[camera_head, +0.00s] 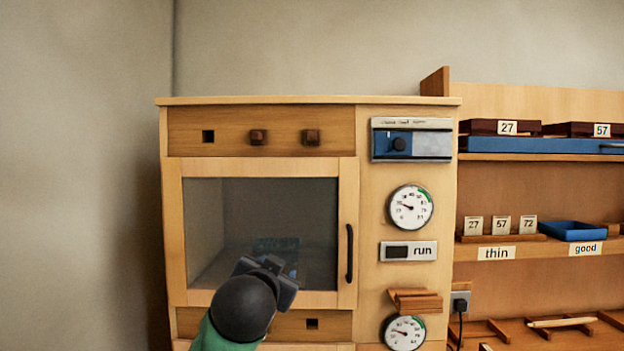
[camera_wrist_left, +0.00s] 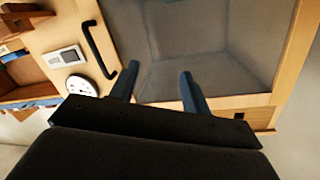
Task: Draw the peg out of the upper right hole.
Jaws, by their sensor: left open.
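A brown square peg (camera_head: 310,137) sits in the right hole of the cabinet's upper panel (camera_head: 183,133). A similar peg (camera_head: 258,137) sits in the middle hole, and the left hole (camera_head: 208,136) is empty and dark. My left gripper (camera_head: 278,262) is in front of the glass door, well below the pegs and touching neither. In the left wrist view, the open gripper (camera_wrist_left: 158,80) has its two fingers apart with nothing between them. That view is upside down; the empty upper hole (camera_wrist_left: 240,115) shows, while the gripper body hides the pegs. My right gripper is out of view.
The glass door (camera_head: 250,205) is shut, with a black handle (camera_head: 349,253) standing out at its right. The lower panel has an open hole (camera_head: 312,323). A wooden ledge (camera_head: 415,300) juts out at the right, near the gauges. Space before the upper panel is clear.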

